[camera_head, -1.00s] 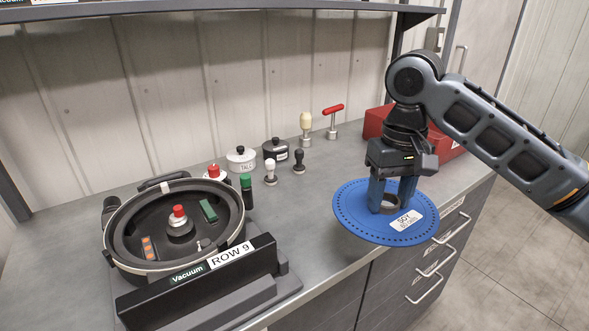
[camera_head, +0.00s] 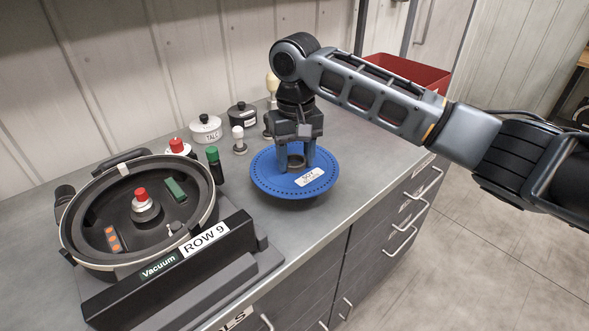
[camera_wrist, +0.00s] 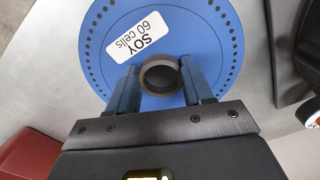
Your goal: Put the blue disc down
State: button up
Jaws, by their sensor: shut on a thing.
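The blue disc (camera_head: 271,180) is a flat round plate with a ring of small holes near its rim and a white SOY label. My gripper (camera_head: 295,165) points down and is shut on the disc's dark central hub. The wrist view shows both blue fingers on either side of the hub ring (camera_wrist: 160,76), and the label reads "SOY 60 cells". The disc (camera_wrist: 215,40) is level and over the grey bench (camera_head: 345,180), right of the seed meter. I cannot tell whether its underside touches the bench.
The open round seed meter (camera_head: 75,240) stands left on a base marked "Vacuum" and "ROW 9". A green-capped bottle (camera_head: 215,170), a talc pot (camera_head: 205,129) and a dark pot (camera_head: 242,116) stand nearby. A red bin (camera_head: 408,72) is behind my arm. Bench is clear right of the disc.

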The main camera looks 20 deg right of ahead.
aim_at(295, 172)
jog(key=shift+w+f+p, duration=0.1)
jog(key=shift+f+p, duration=0.2)
jog(key=shift+f, duration=1.8)
jog(key=shift+a+f, duration=0.1)
jog(key=o, duration=1)
notch_tip(295, 172, up, 12)
jog(key=shift+r+b, duration=0.15)
jog(key=shift+b, duration=0.5)
